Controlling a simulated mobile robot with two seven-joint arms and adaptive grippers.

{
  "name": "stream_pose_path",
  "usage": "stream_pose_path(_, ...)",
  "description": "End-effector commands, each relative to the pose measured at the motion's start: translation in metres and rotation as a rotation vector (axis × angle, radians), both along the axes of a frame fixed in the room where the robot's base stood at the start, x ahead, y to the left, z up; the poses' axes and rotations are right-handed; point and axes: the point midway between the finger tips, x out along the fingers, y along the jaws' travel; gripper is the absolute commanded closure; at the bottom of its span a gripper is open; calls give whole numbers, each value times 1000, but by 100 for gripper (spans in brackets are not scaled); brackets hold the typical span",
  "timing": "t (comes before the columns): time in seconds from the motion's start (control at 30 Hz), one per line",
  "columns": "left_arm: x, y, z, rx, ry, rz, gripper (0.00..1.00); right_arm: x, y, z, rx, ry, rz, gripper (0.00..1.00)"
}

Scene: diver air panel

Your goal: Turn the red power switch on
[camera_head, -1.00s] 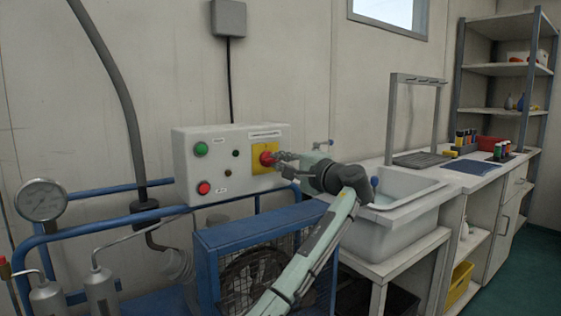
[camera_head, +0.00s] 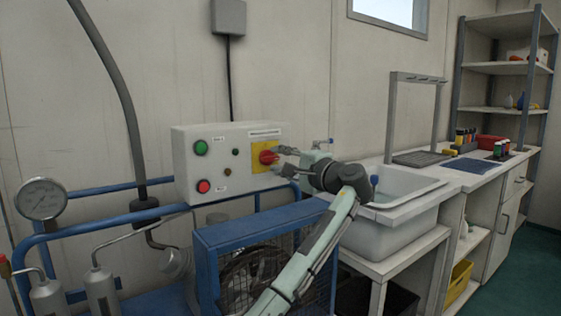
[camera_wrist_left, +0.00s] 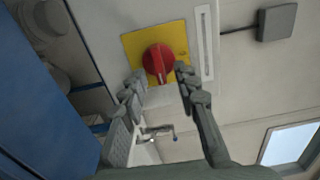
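The red power switch (camera_head: 268,157) is a rotary knob on a yellow plate (camera_head: 258,167), at the right end of a pale control box. In the left wrist view the red knob (camera_wrist_left: 158,58) sits on the yellow plate (camera_wrist_left: 179,34), its raised ridge running toward my gripper. In the head view that ridge lies roughly level. My left gripper (camera_head: 283,160) is just right of the knob. In the left wrist view its fingers (camera_wrist_left: 160,80) are spread, with nothing held between them and the tips close to the knob's lower edge. My right gripper is out of view.
The control box (camera_head: 215,185) also bears green (camera_head: 201,148) and red (camera_head: 204,186) round buttons. Below it stands a blue-framed fan guard (camera_head: 245,236), beneath my left arm. A white sink (camera_head: 390,220) is to the right. A pressure gauge (camera_head: 41,198) is at far left.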

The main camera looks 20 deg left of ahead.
Motion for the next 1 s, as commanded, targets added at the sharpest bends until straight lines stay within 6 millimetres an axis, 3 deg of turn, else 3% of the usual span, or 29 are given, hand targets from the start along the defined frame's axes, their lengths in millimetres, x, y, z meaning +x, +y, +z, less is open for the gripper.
stream_pose_path(0.27, -7, -10, 0, -1, -2, -2, 70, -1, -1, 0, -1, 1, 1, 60)
stream_pose_path(0.7, -61, -78, 0, -1, 0, -2, 70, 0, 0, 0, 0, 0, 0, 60)
stream_pose_path(1.0, -74, -95, 0, -1, -1, 0, 70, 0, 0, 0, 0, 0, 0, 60)
